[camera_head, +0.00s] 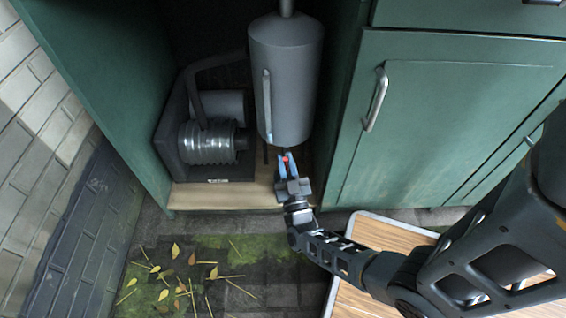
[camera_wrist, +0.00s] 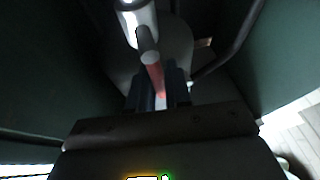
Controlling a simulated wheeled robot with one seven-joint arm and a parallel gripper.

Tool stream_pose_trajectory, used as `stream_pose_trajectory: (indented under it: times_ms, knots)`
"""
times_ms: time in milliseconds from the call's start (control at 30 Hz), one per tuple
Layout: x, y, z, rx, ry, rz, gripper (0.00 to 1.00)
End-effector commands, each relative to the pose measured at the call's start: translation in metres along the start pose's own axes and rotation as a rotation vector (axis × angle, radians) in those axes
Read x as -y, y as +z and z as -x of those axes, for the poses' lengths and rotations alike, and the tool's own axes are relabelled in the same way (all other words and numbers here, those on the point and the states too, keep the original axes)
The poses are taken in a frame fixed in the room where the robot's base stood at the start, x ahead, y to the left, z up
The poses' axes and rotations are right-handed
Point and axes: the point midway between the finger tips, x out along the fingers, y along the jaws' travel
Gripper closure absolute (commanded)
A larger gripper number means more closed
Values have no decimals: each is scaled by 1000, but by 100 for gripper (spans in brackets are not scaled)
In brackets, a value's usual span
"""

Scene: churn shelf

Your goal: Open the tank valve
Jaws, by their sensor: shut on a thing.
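The tank (camera_head: 288,75) is a grey upright cylinder inside the open green cabinet, with a pipe at its top and a vertical tube on its front. My gripper (camera_head: 286,165) is at the tank's lower end, near the cabinet floor's front edge. It is shut on the red valve handle (camera_head: 286,157). In the wrist view the red valve handle (camera_wrist: 153,73) runs between the two fingers of my gripper (camera_wrist: 158,92). The handle joins a grey stem below the tank. The fingers hide part of the handle, and the valve body is hard to see.
A dark pump unit (camera_head: 212,145) with a ribbed clear cylinder stands left of the tank. Green cabinet walls flank the opening, and a closed door (camera_head: 440,120) with a metal handle is on the right. A wood-topped table (camera_head: 350,300) lies under my arm.

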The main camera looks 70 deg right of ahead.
Motion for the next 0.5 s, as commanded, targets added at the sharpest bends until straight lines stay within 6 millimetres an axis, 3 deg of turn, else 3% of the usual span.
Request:
stream_pose_trajectory:
  times_ms: [500]
  knots:
    - [-4, 1, 1, -8, 27, -61, 100]
